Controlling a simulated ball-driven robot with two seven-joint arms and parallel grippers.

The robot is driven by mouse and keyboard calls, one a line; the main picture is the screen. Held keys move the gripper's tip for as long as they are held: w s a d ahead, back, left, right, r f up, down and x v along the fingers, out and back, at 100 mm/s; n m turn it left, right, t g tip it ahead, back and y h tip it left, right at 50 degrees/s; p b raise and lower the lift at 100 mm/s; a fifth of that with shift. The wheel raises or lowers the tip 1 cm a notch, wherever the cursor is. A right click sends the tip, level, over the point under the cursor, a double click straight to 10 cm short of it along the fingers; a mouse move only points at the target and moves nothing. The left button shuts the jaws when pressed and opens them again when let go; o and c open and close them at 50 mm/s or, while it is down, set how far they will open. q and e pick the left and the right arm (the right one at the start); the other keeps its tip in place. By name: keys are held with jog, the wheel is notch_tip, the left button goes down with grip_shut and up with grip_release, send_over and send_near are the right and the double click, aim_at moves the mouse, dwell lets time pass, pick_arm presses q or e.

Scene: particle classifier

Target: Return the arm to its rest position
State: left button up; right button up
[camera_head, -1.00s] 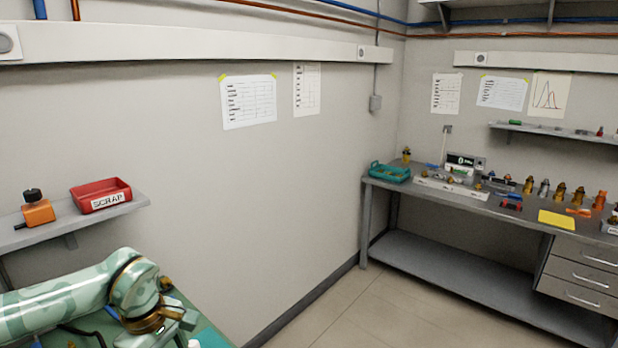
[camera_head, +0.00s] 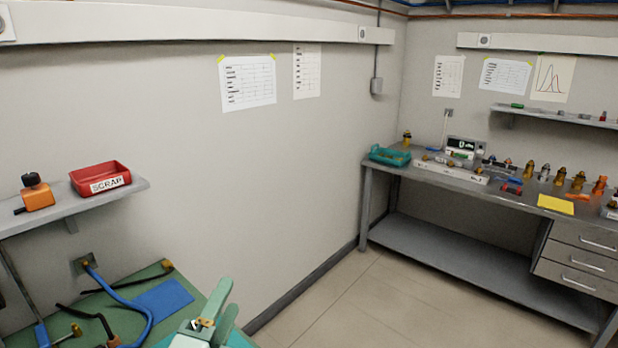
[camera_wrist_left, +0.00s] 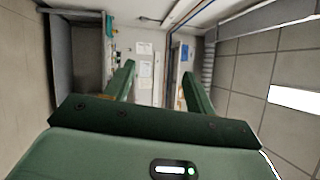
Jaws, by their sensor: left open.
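My left gripper (camera_head: 229,296) shows at the bottom of the head view, in front of the right end of the green-topped bench. Its pale green fingers point up and are apart, with nothing between them. Most of my left arm is out of the picture. In the left wrist view the two dark green fingers of the left gripper (camera_wrist_left: 158,76) stand wide apart and empty, with a wall and papers far beyond them. My right gripper is in neither view.
The green bench (camera_head: 190,278) carries a blue mat (camera_head: 162,300), a blue hose and brass-tipped hoses. A grey workbench (camera_head: 470,183) stands far right. The floor (camera_head: 370,300) between is clear.

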pick_arm(q)
jog(key=s+a+f+n+g+y, duration=0.9)
jog(key=s+a+f+n+g, duration=0.45)
jog(key=s+a+f, duration=0.45)
jog(key=s+d+f+g+h, duration=0.1)
jog(key=s+d+f+h, duration=0.15)
jog(key=f, duration=1.05)
jog(key=s+d+f+g+h, duration=0.1)
jog(key=s+d+f, duration=0.15)
jog(key=f, duration=1.15)
jog(key=s+f+n+g+h, duration=0.1)
jog(key=s+f+n+g, duration=0.2)
jog(key=s+f, duration=1.2)
jog(key=s+n, duration=0.1)
jog(key=s, duration=0.3)
jog(key=shift+s+d+f, duration=0.25)
jog(key=shift+d+f, duration=0.15)
